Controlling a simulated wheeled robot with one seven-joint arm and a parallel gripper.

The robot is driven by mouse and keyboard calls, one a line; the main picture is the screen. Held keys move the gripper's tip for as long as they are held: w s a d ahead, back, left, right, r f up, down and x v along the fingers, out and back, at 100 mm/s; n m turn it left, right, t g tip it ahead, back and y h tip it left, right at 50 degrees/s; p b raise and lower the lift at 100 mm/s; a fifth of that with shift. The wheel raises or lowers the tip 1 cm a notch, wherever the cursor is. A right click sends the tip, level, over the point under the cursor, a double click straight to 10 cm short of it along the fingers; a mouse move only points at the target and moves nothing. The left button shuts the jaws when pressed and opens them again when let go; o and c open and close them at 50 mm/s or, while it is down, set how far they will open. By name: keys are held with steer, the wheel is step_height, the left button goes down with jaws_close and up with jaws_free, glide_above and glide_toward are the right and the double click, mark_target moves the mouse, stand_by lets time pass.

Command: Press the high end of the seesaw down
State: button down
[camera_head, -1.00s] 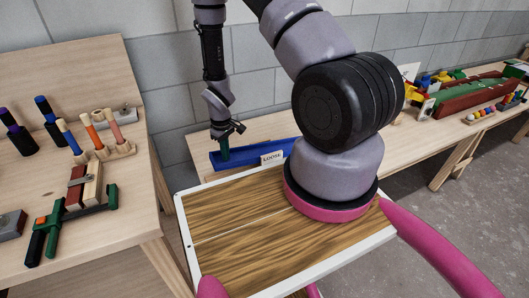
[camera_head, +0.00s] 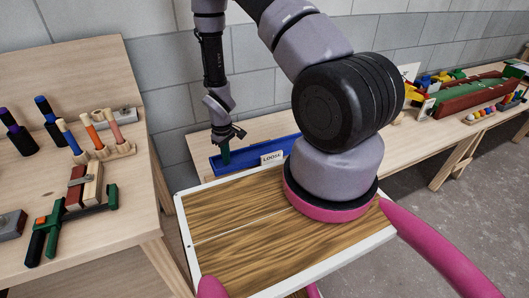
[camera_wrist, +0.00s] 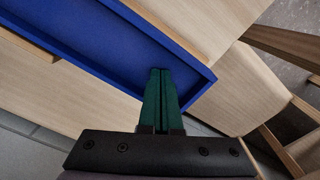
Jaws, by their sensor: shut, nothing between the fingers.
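I cannot make out a seesaw in either view. My gripper (camera_head: 225,163) has dark green fingers pressed together and empty. It points down at the left end of a long blue tray (camera_head: 240,164) on the back bench. In the wrist view the shut fingertips (camera_wrist: 161,72) lie over the blue tray (camera_wrist: 100,38), near its narrow end and rim. I cannot tell whether the tips touch the tray floor. In the head view my own arm hides the tray's right part.
A white card reading LOOSE (camera_head: 272,158) stands by the tray's front. On the right of the back bench are a long reddish-brown box with a green top (camera_head: 470,97) and coloured blocks.

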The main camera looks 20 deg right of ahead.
steer(key=shift+f, duration=1.7)
steer(key=shift+r, duration=0.1)
step_height(320, 180, up, 12)
stand_by(1.9)
stand_by(0.4)
steer(key=d+r+m+t, duration=0.2)
steer(key=r+m, duration=0.1)
steer(key=r, duration=1.2)
steer(key=d+r+m+t, duration=0.1)
steer(key=d+r+m, duration=0.1)
steer(key=r, duration=1.2)
steer(key=s+d+r+m+t+y, duration=0.1)
steer(key=s+r+m+t, duration=0.3)
steer(key=s+r, duration=1.4)
steer(key=shift+d+m+y, duration=0.4)
steer(key=shift+m+y, duration=0.1)
steer(key=shift+m, duration=0.1)
